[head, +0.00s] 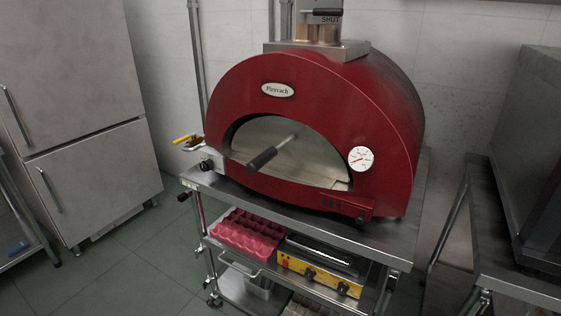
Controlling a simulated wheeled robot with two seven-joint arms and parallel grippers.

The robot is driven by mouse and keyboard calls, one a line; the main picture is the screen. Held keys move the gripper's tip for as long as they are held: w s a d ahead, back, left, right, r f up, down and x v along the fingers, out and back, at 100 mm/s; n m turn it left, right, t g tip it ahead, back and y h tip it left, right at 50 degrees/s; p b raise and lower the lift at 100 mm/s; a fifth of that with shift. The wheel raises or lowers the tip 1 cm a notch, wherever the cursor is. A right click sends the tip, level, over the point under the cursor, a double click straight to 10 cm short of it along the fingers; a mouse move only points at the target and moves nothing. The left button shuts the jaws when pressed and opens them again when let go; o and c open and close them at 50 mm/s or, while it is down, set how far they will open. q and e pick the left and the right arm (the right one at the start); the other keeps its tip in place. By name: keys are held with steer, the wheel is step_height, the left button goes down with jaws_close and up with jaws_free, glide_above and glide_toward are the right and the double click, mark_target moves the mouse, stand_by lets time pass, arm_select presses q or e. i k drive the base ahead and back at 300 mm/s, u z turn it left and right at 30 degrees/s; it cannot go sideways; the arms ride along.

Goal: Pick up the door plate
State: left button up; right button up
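The door plate (315,158) is a pale metal half-round panel standing in the arched mouth of the red oven (384,115). Its handle (262,159) has a thin metal stem and a black grip, and sticks out toward the front left. The plate appears to fill most of the mouth, and the oven's inside is hidden. Neither of my grippers is in view, so nothing of mine shows near the plate.
The oven stands on a steel cart (300,222). A round dial (361,159) is right of the mouth. The lower shelf holds a pink tray (246,236) and a yellow-fronted appliance (318,272). A steel fridge (75,110) stands left, and a steel table (485,235) right. Green floor is open at left.

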mark_target(285, 146)
steer(key=z, duration=3.75)
steer(key=k, duration=1.35)
steer(key=u, duration=1.7)
